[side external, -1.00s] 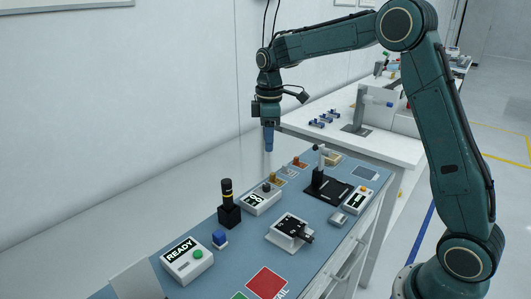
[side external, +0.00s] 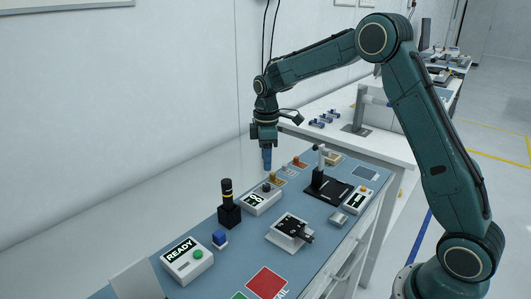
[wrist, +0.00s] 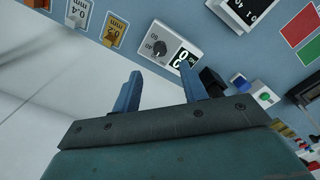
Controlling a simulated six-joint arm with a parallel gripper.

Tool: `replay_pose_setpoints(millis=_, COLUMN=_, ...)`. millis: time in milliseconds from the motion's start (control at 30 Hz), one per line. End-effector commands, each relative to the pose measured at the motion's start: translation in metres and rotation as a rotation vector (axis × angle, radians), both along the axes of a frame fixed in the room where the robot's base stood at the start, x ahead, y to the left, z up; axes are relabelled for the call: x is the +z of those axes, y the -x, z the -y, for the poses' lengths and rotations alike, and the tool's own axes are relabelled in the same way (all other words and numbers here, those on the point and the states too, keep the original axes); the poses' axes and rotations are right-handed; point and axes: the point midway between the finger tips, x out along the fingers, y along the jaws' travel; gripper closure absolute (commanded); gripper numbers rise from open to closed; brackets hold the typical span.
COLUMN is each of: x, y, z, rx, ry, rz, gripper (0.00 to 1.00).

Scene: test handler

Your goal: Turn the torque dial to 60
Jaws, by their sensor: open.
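The torque dial unit (side external: 262,202) is a white box on the blue bench mat, with a dark round knob (side external: 266,187) and a black display. In the wrist view the unit (wrist: 150,57) lies beyond my fingertips, with its knob (wrist: 158,48) roughly centred between them in the picture. The display (wrist: 184,58) shows a two-digit number that I cannot read surely. My gripper (side external: 267,168) points down above the knob, apart from it. In the wrist view the blue fingers of my gripper (wrist: 160,72) are open with nothing between them.
A black post with a yellow band (side external: 228,205) stands close to the dial unit. A READY box (side external: 187,262) and a blue block (side external: 220,238) sit in front. A black-topped fixture (side external: 291,231) and a black stand (side external: 325,188) are to the right. Small labelled pieces (side external: 288,171) lie behind.

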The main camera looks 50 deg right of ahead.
Motion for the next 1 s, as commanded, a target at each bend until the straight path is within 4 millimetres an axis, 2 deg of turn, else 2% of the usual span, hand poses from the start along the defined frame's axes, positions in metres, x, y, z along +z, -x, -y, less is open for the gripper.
replay_pose_setpoints(millis=300, x=-0.05, y=0.001, z=0.0, rx=0.0, ry=-0.001, rz=-0.004, gripper=0.57)
replay_pose_setpoints(millis=500, x=-0.073, y=0.0, z=0.0, rx=0.0, ry=0.0, rz=-0.001, gripper=0.57)
replay_pose_setpoints(millis=700, x=-0.084, y=0.0, z=0.0, rx=0.0, ry=-0.001, rz=-0.001, gripper=0.57)
replay_pose_setpoints(millis=1000, x=-0.086, y=0.0, z=0.0, rx=0.0, ry=0.0, rz=0.001, gripper=0.57)
